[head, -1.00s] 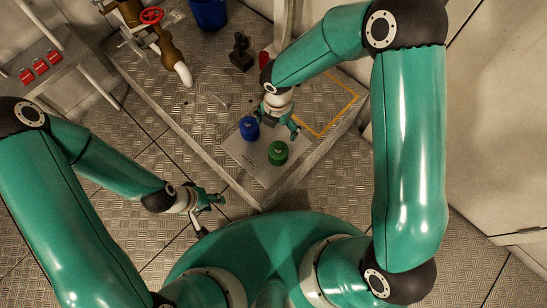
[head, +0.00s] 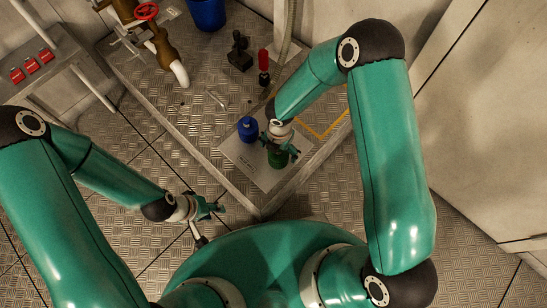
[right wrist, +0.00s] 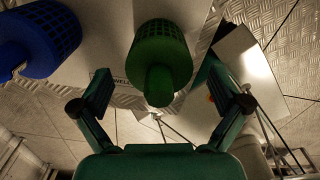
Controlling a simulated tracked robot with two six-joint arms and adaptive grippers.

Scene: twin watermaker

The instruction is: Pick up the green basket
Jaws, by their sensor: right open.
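The green basket (head: 278,160) stands on a light plate (head: 240,160) on the raised metal platform, partly hidden in the head view by my right gripper (head: 281,147). In the right wrist view the green basket (right wrist: 160,60) has a meshed body and a rounded knob pointing at the camera. My right gripper (right wrist: 162,100) is open, its fingers apart on either side of the knob; I see no contact. A blue basket (head: 247,129) stands beside the green one, and it also shows in the right wrist view (right wrist: 45,42). My left gripper (head: 212,208) hangs clear of the platform; its jaw state is unclear.
On the platform are a brown pipe with a red handwheel (head: 146,12), a dark fixture (head: 239,52), a red-handled item (head: 263,62) and a yellow floor outline (head: 325,130). A blue bucket (head: 207,14) stands at the back. Red items (head: 32,66) line a left shelf.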

